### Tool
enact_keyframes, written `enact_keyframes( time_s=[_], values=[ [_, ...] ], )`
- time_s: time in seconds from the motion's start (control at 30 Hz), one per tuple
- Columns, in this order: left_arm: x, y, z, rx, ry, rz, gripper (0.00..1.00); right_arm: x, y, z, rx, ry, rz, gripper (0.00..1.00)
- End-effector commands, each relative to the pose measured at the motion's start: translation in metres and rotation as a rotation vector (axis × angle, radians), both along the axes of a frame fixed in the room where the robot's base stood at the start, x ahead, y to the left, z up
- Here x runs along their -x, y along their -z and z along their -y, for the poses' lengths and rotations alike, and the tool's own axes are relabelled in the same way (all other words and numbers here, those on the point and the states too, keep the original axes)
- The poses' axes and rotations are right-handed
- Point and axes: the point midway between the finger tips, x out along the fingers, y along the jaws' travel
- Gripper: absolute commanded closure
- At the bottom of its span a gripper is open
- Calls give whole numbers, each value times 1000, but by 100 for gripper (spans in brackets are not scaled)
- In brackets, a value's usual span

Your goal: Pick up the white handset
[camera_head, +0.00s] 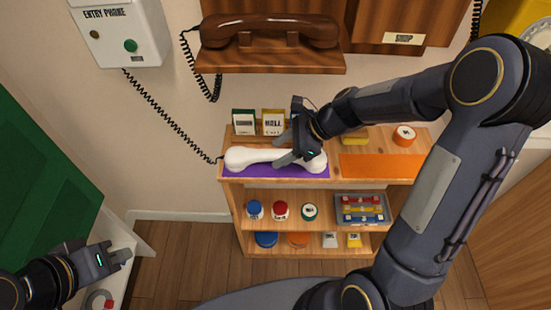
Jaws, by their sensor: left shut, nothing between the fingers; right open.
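The white handset (248,158) lies on a purple mat (284,174) on the top of the wooden shelf unit. Its coiled black cord runs up left to the white entry phone box (118,32) on the wall. My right gripper (290,156) is open at the handset's right half, with its fingers over or around the bar. The gripper hides part of the handset, and I cannot tell whether the fingers touch it. My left gripper (124,255) is shut and empty at the lower left, far from the handset.
A brown handset (270,30) rests on a wooden wall phone above. Small cards (273,122) stand behind the white handset. An orange mat (378,168) lies to the right. Lower shelves (285,197) hold several small items. A green panel (40,165) is at left.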

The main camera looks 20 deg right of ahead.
Motion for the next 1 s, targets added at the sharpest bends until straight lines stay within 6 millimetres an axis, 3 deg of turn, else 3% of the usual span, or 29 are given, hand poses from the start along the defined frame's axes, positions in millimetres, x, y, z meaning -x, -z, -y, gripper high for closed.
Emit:
enact_keyframes(
  time_s=[0.13,0.43,0.83,1.0],
  values=[
    [0,6,0,0,0,0,100,-3,14,-13,-1,-3,0,45],
    [0,6,0,0,0,0,100,-5,16,-16,0,-1,1,47],
    [0,6,0,0,0,0,100,-4,16,-16,0,-1,1,99],
    [0,6,0,0,0,0,100,-5,16,-16,0,-1,3,100]
  ],
)
